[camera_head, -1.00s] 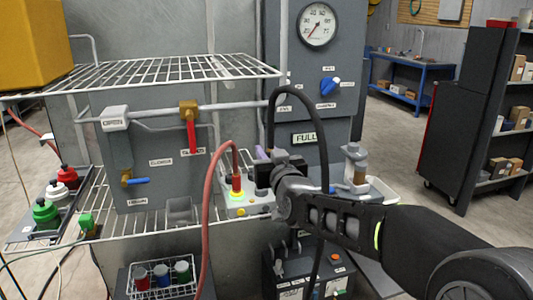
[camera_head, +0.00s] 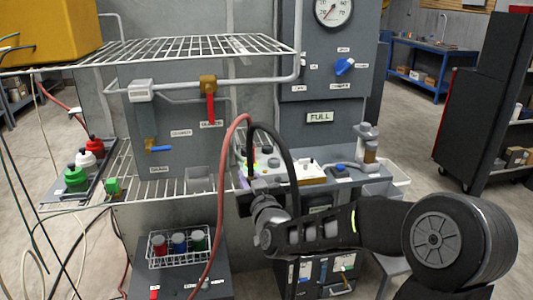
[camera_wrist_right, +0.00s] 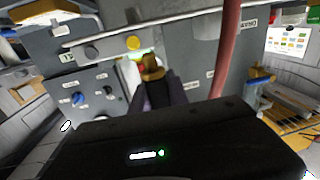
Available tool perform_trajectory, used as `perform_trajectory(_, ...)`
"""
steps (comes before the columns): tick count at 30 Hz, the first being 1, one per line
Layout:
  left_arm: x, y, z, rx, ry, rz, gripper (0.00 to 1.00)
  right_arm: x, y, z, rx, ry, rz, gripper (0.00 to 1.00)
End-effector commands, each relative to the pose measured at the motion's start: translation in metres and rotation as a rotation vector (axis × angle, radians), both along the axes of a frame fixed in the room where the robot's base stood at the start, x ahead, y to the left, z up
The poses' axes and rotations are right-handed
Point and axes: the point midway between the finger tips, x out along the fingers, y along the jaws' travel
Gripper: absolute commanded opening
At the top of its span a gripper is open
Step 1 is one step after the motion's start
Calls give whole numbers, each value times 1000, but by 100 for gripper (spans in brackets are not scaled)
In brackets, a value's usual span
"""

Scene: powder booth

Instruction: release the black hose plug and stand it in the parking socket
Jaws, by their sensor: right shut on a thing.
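My right gripper (camera_head: 248,188) is in front of the white manifold block (camera_head: 305,172) and below the upper wire shelf. In the right wrist view, its fingers (camera_wrist_right: 158,100) are shut on the black hose plug (camera_wrist_right: 157,92), whose brass-coloured end (camera_wrist_right: 152,68) sticks out beyond them. The black hose (camera_head: 286,150) loops up from the gripper and down behind my wrist. A small grey open-topped holder (camera_head: 198,178) sits on the lower wire shelf, left of the gripper; I cannot tell whether it is the parking socket. My left gripper is out of view.
The red hose (camera_head: 222,170) arches close beside the gripper on its left. A wire basket of jars (camera_head: 179,243) stands below. Red, white and green bottles (camera_head: 76,180) stand at the left. The upper wire shelf (camera_head: 190,48) overhangs the panel.

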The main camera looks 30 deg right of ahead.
Motion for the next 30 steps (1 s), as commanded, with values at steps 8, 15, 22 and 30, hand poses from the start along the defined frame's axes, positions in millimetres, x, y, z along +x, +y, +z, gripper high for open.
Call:
perform_trajectory(8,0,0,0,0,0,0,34,-3,97,-115,16,6,152,0)
perform_trajectory(15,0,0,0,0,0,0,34,-15,143,-159,23,-10,220,0)
perform_trajectory(22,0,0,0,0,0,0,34,-16,147,-163,22,-15,227,0)
perform_trajectory(30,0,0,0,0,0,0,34,-16,147,-162,23,-14,226,0)
